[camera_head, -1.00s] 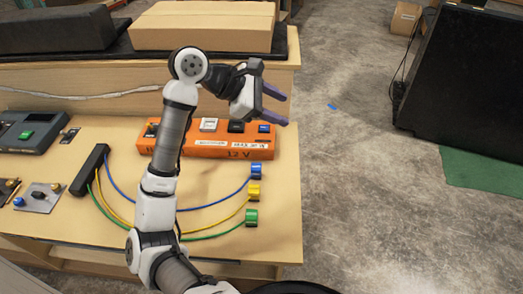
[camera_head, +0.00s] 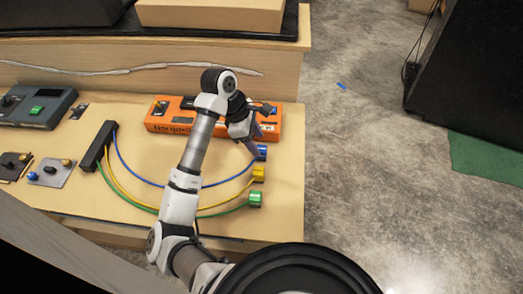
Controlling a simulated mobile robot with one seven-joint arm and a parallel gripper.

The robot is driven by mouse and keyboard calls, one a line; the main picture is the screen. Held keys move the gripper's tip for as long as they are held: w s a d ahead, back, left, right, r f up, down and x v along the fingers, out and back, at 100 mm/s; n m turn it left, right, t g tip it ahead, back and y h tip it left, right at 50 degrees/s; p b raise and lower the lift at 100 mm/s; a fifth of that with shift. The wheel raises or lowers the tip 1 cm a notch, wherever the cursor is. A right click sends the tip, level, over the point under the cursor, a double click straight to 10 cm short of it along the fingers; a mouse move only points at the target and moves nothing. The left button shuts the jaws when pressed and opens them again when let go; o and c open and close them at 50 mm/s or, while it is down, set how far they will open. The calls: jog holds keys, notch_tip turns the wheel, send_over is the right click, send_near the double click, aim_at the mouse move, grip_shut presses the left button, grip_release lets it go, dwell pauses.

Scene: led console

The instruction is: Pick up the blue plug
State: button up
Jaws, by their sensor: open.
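The blue plug (camera_head: 262,153) is at the end of a blue cable on the right part of the wooden table, just in front of the orange console. My gripper (camera_head: 262,139) is open, right above and behind the blue plug in the picture. Its fingers point down to the right and one fingertip overlaps the plug's upper left; I cannot tell whether they touch. The yellow plug (camera_head: 258,174) and the green plug (camera_head: 255,199) sit in a row in front of the blue one.
The orange console (camera_head: 172,116) stands behind the plugs, partly hidden by my arm. The cables run to a black block (camera_head: 98,146) at the left. A grey box with a green button (camera_head: 37,110) and small switch plates are farther left. The table's right edge is close to the plugs.

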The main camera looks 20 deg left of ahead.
aim_at(260, 149)
jog(key=p+x, duration=0.1)
jog(key=x, duration=0.1)
jog(key=p+x, duration=0.1)
jog(key=x, duration=0.1)
jog(key=shift+s+d+f+p, duration=0.15)
jog(key=shift+p, duration=0.2)
jog(key=shift+f, duration=0.45)
jog(key=c, duration=1.1)
jog(key=shift+r, duration=0.1)
